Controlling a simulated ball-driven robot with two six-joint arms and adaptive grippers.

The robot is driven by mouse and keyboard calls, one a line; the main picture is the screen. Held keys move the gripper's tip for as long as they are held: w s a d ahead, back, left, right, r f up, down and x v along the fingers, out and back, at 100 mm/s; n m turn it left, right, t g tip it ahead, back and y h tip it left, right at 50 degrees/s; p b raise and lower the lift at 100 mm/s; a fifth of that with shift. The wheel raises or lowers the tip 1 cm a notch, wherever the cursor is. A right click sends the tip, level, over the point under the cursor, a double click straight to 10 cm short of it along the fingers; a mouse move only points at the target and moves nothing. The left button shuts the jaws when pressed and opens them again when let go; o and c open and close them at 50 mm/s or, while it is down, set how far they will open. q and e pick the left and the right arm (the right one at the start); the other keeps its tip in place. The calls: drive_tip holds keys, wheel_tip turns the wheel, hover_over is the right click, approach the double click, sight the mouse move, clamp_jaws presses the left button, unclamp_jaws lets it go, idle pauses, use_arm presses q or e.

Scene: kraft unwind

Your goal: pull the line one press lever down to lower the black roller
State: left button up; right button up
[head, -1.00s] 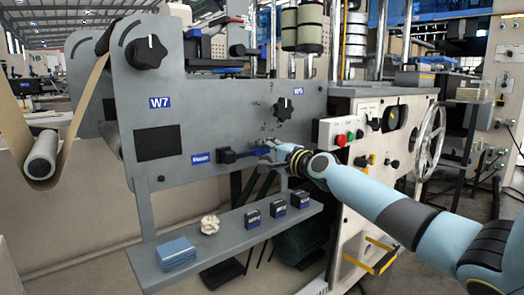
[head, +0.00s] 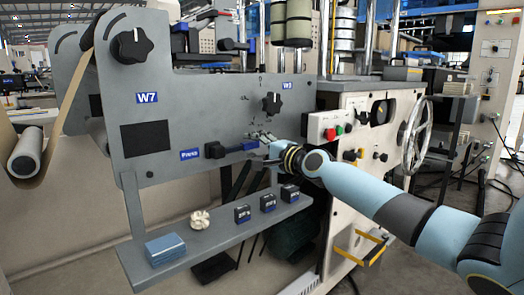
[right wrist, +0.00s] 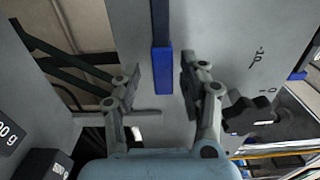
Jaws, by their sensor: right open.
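The press lever (head: 240,147) sticks out level to the right from a black pivot on the grey panel, beside the blue label that seems to read "Press". Its handle end is blue. My right gripper (head: 263,148) is at the tip of this handle, with its fingers open. In the right wrist view the blue handle end (right wrist: 163,70) lies between the two spread fingers, with a gap on both sides. My left gripper is not in view. I cannot make out the black roller for certain.
A black knob (head: 271,103) sits on the panel above my right gripper. A grey shelf (head: 215,237) below holds several small dark blocks, a blue stack (head: 165,249) and a cream-coloured piece (head: 200,219). A control box (head: 335,126) with buttons stands to the right.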

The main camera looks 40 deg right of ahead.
drive_tip(key=s, duration=0.6)
drive_tip(key=shift+d, duration=0.2)
drive_tip(key=shift+s+f, duration=0.1)
idle(0.3)
